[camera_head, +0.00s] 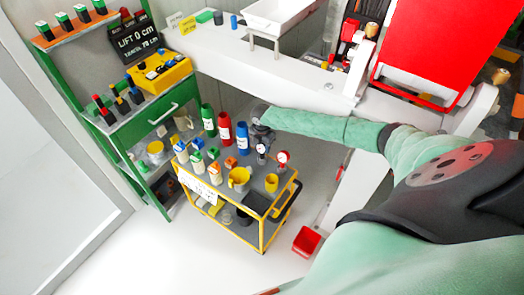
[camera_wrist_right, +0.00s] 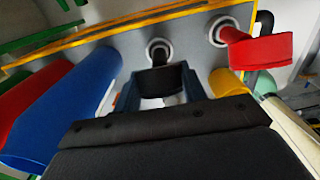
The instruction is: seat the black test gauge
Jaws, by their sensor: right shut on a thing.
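The black test gauge (camera_wrist_right: 160,78) is between the fingers of my right gripper (camera_wrist_right: 158,95), which is shut on it. Its stem points at a pale round socket (camera_wrist_right: 158,48) on the cart top; I cannot tell how deep the stem sits. In the head view, the black gauge (camera_head: 262,149) shows its white face just below my right gripper (camera_head: 261,133), at the right end of the cart. A red gauge (camera_head: 283,157) stands beside it; in the wrist view the red gauge (camera_wrist_right: 258,49) is upright at a second pale ring. My left gripper is not in view.
The yellow cart (camera_head: 263,233) also carries red (camera_head: 225,130), green (camera_head: 208,120) and blue (camera_head: 242,136) cylinders, a yellow mug (camera_head: 238,178) and several small capped bottles. A green shelf unit (camera_head: 143,120) stands left. A white bench (camera_head: 300,92) lies behind. The floor in front is clear.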

